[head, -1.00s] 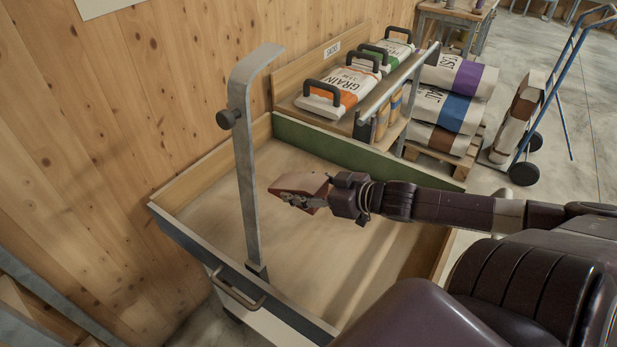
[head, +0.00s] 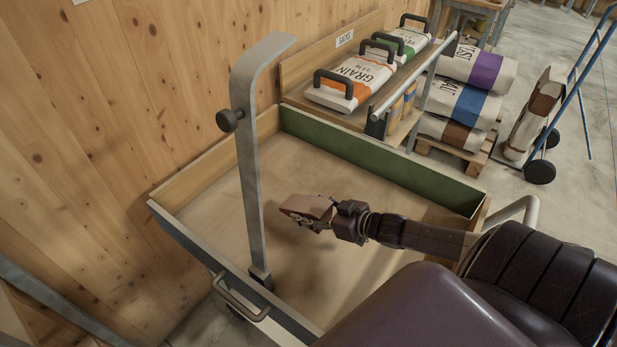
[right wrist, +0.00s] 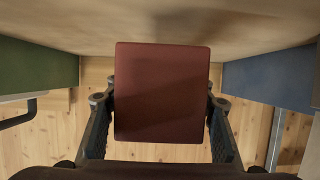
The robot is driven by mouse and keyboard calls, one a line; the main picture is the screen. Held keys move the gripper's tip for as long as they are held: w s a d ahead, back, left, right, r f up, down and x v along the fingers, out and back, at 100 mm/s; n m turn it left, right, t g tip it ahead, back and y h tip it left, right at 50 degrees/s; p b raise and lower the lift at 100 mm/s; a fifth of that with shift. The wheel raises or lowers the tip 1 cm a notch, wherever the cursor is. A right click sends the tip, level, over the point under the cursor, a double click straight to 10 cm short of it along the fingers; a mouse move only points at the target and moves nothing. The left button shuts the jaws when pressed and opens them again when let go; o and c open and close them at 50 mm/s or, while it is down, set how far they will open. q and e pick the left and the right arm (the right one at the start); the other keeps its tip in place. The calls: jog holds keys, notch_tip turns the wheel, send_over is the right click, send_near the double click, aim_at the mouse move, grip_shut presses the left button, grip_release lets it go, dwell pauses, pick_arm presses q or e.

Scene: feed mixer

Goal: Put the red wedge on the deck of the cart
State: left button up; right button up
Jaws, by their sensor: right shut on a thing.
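The red wedge (head: 306,206) is held in my right gripper (head: 322,217), over the middle of the cart's wooden deck (head: 215,215). In the right wrist view the wedge (right wrist: 162,92) fills the space between the two fingers (right wrist: 160,125), its broad reddish-brown face toward the camera. A soft shadow lies on the deck near it; I cannot tell how small the gap to the deck is. The cart has low side walls, a green one (head: 385,162) at the far side. My left gripper is not in view.
A tall grey metal post (head: 249,180) with a black knob rises at the cart's near-left edge, left of the wedge. A handle (head: 241,296) is on the near wall. Grain sacks (head: 350,77) lie on a shelf behind the cart. The deck around the wedge is bare.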

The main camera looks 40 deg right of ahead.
jog(key=shift+f, duration=0.2)
notch_tip(320, 180, down, 3)
jog(key=shift+f, duration=0.4)
jog(key=shift+f+b, duration=0.15)
jog(key=shift+b, duration=0.15)
jog(key=o, duration=1.1)
jog(key=shift+f, duration=0.1)
jog(key=shift+c, duration=0.2)
jog(key=o, duration=0.4)
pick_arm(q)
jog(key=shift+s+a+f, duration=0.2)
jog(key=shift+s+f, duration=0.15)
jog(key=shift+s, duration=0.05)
pick_arm(e)
jog(key=shift+o, duration=0.2)
